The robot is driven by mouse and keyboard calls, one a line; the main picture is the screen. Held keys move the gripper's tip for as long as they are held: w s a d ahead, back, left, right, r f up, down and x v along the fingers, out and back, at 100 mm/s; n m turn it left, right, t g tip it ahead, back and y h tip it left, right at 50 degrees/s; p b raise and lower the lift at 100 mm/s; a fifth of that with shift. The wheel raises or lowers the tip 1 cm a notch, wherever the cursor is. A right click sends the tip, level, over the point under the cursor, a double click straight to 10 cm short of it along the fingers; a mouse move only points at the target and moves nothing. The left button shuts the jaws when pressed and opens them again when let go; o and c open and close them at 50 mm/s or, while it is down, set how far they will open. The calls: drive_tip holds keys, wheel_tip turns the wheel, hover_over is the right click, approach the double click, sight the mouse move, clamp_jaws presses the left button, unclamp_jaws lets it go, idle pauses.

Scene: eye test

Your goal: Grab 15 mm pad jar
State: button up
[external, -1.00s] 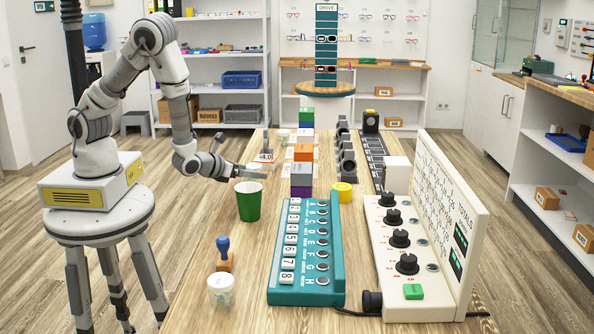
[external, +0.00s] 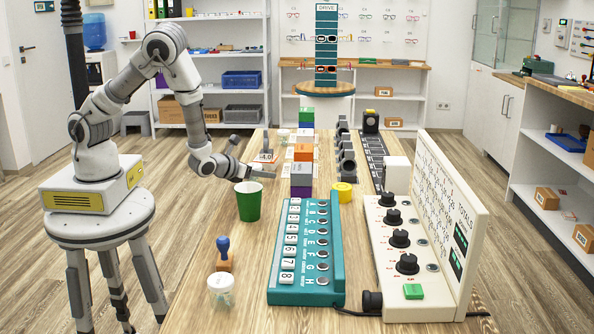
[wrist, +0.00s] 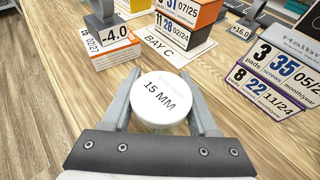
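A round white lid marked "15 MM" (wrist: 162,100) sits between the two fingers of my gripper (wrist: 162,84) in the wrist view. The fingers stand close along both sides of it; I cannot tell whether they press on it. The jar's body is hidden under the lid. In the external view my gripper (external: 268,172) points right, low above the wooden table, just behind the green cup. The marked jar does not show clearly there.
A green cup (external: 248,203) stands just in front of my gripper. A stack of grey and purple boxes (external: 301,180) is to its right, a "-4.0" block (external: 266,157) behind. A stamp (external: 224,252) and another lidded jar (external: 220,292) stand nearer the front.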

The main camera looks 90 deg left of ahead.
drive_tip(key=c, duration=0.6)
drive_tip(key=shift+r, duration=0.1)
